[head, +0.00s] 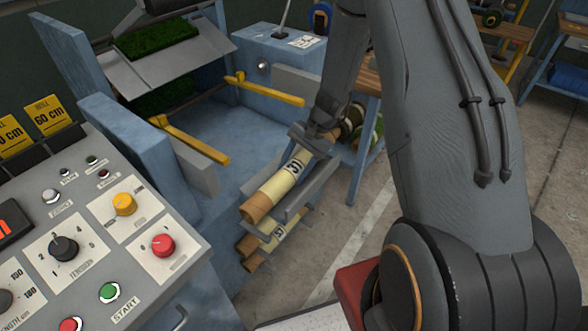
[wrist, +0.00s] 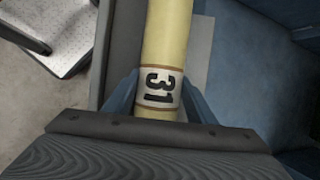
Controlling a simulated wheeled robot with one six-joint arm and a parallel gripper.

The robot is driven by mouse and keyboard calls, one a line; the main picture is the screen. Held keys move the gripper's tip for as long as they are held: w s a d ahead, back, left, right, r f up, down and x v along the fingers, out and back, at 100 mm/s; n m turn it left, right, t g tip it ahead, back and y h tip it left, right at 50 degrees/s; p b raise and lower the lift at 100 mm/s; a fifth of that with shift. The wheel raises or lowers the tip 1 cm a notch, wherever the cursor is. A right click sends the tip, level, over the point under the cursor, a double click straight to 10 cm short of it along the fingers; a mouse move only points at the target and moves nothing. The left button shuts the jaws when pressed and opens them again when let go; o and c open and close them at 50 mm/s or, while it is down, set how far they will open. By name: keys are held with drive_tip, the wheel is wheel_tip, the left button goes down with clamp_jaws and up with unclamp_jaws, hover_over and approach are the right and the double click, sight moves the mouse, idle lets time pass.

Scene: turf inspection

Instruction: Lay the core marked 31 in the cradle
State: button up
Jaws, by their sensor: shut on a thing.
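The core marked 31 (head: 275,190) is a pale yellow tube with a brown end and a white label. It lies lengthwise at a grey trough (head: 312,191) on the machine's near side; I cannot tell whether it rests on the trough's floor. My gripper (head: 308,143) is shut on this core near its far end. In the wrist view, blue fingers stand on both sides of the core (wrist: 167,40) at its 31 label, and the gripper body hides its lower part. Two yellow arms (head: 190,140) (head: 265,90) reach across the blue machine bed. I cannot tell which part is the cradle.
More cores (head: 262,240) lie in a rack directly below the trough. The control panel (head: 90,235) fills the lower left. Green turf (head: 157,40) lies on the machine's grey chute behind. A wooden-topped bench (head: 368,80) with rolls stands to the right. Open floor lies right of the trough.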

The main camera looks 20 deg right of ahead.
drive_tip(key=o, duration=1.5)
drive_tip(key=shift+c, duration=0.2)
drive_tip(key=shift+s+f, duration=0.1)
drive_tip(key=shift+s, duration=0.05)
drive_tip(key=b+v, duration=0.2)
drive_tip(key=v, duration=0.4)
drive_tip(key=shift+d+r, duration=0.1)
drive_tip(key=shift+r, duration=0.15)
drive_tip(key=shift+v, duration=0.8)
